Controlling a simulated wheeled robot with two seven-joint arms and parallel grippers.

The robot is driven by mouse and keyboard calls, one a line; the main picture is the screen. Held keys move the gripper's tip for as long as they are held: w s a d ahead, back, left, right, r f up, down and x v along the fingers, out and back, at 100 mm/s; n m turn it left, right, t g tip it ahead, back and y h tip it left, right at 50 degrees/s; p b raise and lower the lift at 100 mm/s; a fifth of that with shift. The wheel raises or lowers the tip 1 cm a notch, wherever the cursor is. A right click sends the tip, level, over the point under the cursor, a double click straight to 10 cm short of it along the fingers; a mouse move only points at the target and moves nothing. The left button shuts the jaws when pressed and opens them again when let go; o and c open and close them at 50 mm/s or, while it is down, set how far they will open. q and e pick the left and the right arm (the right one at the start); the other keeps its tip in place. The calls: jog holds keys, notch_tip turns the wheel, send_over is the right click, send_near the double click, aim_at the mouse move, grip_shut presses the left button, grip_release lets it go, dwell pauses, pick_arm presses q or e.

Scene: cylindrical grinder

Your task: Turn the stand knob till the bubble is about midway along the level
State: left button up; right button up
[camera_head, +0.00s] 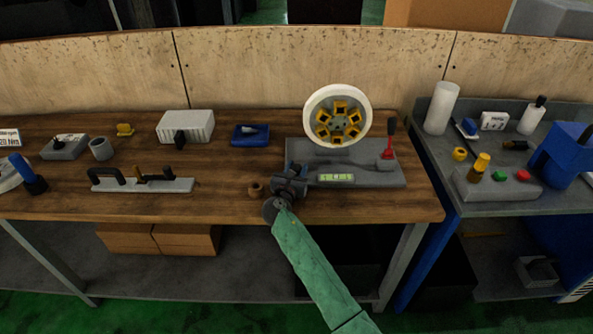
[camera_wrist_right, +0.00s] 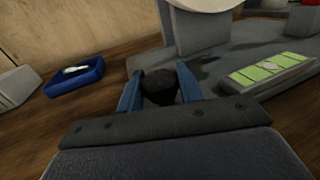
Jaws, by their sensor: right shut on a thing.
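The grey stand (camera_head: 385,178) sits on the wooden bench and carries a white-rimmed wheel (camera_head: 365,103) with a yellow hub. A green level (camera_head: 336,178) lies on its front part. In the right wrist view the level (camera_wrist_right: 245,77) shows a pale bubble (camera_wrist_right: 270,66) at about the middle of its green window. My right gripper (camera_head: 294,171) is at the stand's left front corner. Its blue fingers are shut on the dark stand knob (camera_wrist_right: 160,88), which sits between them in the wrist view. The gripper hides the knob in the head view. My left gripper is not in view.
A small brown ring (camera_head: 255,189) lies just left of my right gripper. A blue tray (camera_head: 250,135) and a flat gauge bar (camera_head: 145,185) are farther left. A grey side table (camera_head: 440,160) stands at right.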

jog(key=o, duration=1)
jog(key=shift+s, duration=0.15)
jog(key=b+v, duration=0.2)
jog(key=v, duration=0.4)
jog(key=shift+s+a, duration=0.2)
jog(key=shift+s, duration=0.1)
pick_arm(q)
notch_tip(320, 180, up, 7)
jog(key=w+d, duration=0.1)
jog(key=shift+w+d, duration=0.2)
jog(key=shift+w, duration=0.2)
pick_arm(e)
jog(key=shift+s+a, duration=0.1)
jog(key=shift+s, duration=0.35)
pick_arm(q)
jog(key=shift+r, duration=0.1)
